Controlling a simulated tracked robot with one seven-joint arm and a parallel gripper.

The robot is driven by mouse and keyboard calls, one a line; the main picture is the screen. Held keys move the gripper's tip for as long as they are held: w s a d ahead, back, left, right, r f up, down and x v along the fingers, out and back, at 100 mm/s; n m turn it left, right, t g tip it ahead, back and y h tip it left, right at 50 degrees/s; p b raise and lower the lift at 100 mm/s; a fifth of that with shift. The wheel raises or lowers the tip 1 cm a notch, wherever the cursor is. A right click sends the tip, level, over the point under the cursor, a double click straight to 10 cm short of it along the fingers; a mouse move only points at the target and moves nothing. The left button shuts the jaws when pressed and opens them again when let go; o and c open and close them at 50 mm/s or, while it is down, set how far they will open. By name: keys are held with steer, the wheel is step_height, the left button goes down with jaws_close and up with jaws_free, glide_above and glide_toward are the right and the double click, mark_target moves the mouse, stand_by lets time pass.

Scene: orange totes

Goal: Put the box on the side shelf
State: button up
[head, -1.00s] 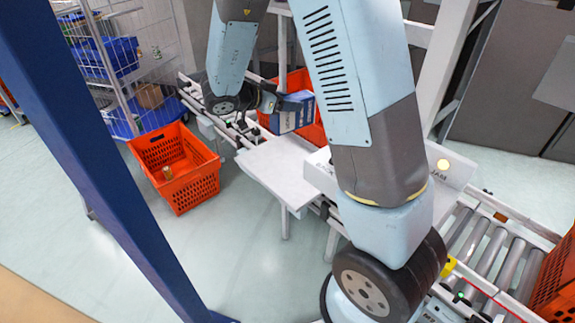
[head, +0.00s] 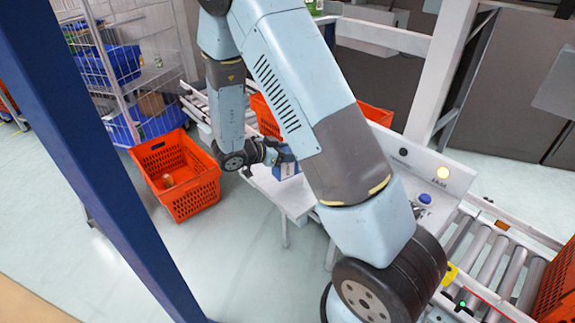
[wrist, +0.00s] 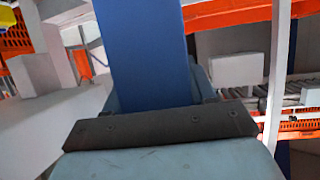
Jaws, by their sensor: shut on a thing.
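The box (head: 287,171), blue and white, is in my gripper (head: 280,157), which is shut on it. In the head view it is over the white side shelf (head: 285,197), partly hidden by the gripper and my arm. I cannot tell whether its underside touches the shelf. In the wrist view the blue face of the box (wrist: 143,45) stands in the centre, beyond the dark gripper body. A white surface, likely the shelf (wrist: 50,125), shows at the left there.
An orange tote (head: 180,182) with a small item inside stands on the floor left of the shelf. Another orange tote (head: 265,117) is behind my arm. A blue post (head: 95,130) crosses the left. A roller conveyor (head: 490,262) is at the right.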

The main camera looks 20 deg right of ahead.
steer(key=shift+f, duration=2.35)
steer(key=o, duration=1.3)
steer(key=shift+c, duration=0.2)
